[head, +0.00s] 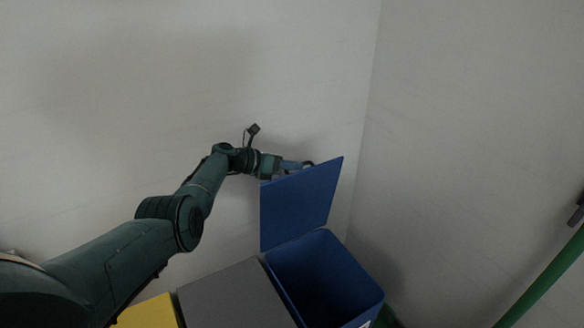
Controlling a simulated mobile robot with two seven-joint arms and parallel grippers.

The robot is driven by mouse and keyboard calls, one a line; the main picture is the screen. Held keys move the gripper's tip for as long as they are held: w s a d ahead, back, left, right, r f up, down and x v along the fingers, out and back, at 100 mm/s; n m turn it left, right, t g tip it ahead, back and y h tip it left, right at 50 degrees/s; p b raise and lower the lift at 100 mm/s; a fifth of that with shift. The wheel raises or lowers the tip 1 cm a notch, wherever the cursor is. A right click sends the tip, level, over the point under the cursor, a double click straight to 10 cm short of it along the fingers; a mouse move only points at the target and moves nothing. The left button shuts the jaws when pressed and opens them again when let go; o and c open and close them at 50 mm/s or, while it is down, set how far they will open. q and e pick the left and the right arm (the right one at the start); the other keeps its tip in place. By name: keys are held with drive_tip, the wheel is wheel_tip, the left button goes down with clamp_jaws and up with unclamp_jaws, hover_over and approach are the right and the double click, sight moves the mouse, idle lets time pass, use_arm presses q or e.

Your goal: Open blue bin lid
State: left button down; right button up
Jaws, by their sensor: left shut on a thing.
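The blue bin (350,292) stands at the lower middle of the head view, with its inside showing dark blue. Its blue lid (298,205) is raised, standing up steeply at the bin's back edge. My left gripper (302,166) is at the lid's upper edge, shut on it. The fingertips are partly hidden behind the lid. My right gripper does not show.
A bin with a grey lid (232,298) stands directly left of the blue bin, and a yellow lid (150,313) is left of that. Both are shut. White walls (150,80) meet in a corner close behind the bins. A green pole (545,280) leans at the right.

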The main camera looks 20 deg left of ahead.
use_arm(q)
drive_tip(key=c, duration=1.8)
unclamp_jaws()
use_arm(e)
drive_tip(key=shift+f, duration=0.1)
